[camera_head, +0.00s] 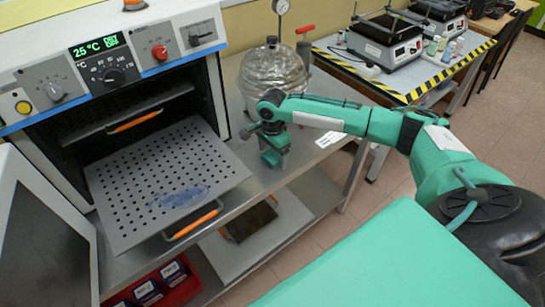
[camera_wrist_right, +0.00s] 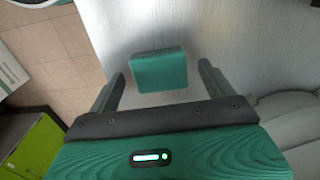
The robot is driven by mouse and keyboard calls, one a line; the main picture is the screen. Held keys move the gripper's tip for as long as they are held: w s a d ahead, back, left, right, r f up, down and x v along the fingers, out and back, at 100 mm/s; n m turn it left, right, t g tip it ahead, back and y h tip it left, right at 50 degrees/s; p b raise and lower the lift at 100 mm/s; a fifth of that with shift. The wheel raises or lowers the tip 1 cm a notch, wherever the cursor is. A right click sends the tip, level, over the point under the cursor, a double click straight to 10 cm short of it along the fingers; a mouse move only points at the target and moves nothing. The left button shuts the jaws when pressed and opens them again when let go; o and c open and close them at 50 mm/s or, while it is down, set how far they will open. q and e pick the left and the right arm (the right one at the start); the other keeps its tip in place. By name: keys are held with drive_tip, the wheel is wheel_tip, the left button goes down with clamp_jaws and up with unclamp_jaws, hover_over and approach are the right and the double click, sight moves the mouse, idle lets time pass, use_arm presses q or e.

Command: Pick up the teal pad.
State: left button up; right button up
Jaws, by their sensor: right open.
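The teal pad (camera_wrist_right: 158,70) is a small block on the metal bench top, between the two fingers of my right gripper in the right wrist view. It shows in the head view as a small teal patch (camera_head: 271,158) just below the gripper. My right gripper (camera_head: 272,146) is open, with its fingers apart on either side of the pad. In the wrist view there is a gap between each finger and the pad. I cannot tell how far above the bench the fingertips are. My left gripper is not in view.
A glass vessel with a gauge (camera_head: 272,75) stands just behind the right gripper. The oven (camera_head: 110,75) is at left, its perforated tray (camera_head: 150,165) pulled out near the gripper. A striped-edge table (camera_head: 345,62) with instruments stands at the back right.

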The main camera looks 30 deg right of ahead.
sight(272, 156)
drive_tip(key=shift+c, duration=0.9)
drive_tip(key=c, duration=0.9)
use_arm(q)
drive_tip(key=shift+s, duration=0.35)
